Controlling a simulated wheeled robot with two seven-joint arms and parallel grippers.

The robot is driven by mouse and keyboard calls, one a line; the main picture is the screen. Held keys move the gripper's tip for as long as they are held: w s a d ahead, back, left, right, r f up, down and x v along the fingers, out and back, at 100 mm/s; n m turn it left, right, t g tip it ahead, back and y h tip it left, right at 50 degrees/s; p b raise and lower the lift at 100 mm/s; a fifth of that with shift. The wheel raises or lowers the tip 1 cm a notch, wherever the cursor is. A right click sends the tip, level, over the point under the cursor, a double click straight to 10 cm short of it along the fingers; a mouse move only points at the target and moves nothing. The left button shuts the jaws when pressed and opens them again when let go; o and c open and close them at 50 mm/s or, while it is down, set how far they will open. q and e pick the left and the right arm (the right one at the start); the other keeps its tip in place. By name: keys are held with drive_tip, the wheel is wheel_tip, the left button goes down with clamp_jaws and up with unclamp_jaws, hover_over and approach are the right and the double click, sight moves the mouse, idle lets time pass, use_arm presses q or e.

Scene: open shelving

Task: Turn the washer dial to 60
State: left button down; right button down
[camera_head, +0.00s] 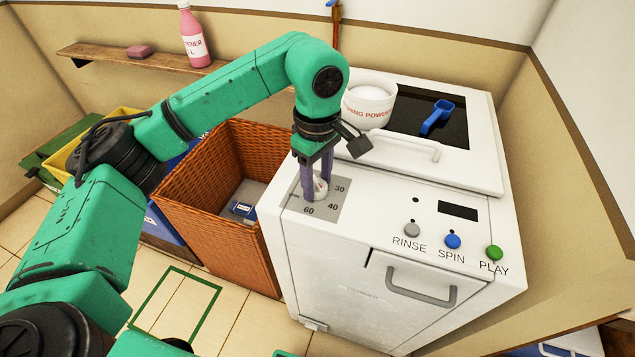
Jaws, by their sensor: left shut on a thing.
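The white washer (345,280) stands in the middle right. Its dial (320,188) sits on a grey plate (296,196) at the top left corner of the front panel. The numbers 30, 40 and 60 show around it. My left gripper (317,192) points down from above with its purple fingers shut on the dial, one on each side. The fingers and wrist hide much of the dial, so I cannot tell which number it points to. My right gripper is not in view.
A wicker basket (225,215) stands close to the washer's left. A washing powder tub (368,115) and a blue scoop (437,116) sit on top. Grey, blue and green buttons (452,241) line the panel. A wall shelf (160,60) holds a pink bottle.

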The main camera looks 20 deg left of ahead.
sight(317, 181)
use_arm(q)
drive_tip(key=m+b, duration=0.1)
drive_tip(key=m, duration=0.8)
drive_tip(key=shift+r, duration=0.15)
drive_tip(key=shift+w, duration=0.1)
idle(0.4)
drive_tip(key=shift+c, duration=1.5)
unclamp_jaws()
drive_tip(key=shift+b, duration=0.3)
wheel_tip(317, 181, up, 14)
drive_tip(key=p, duration=0.3)
drive_tip(key=shift+r, duration=0.2)
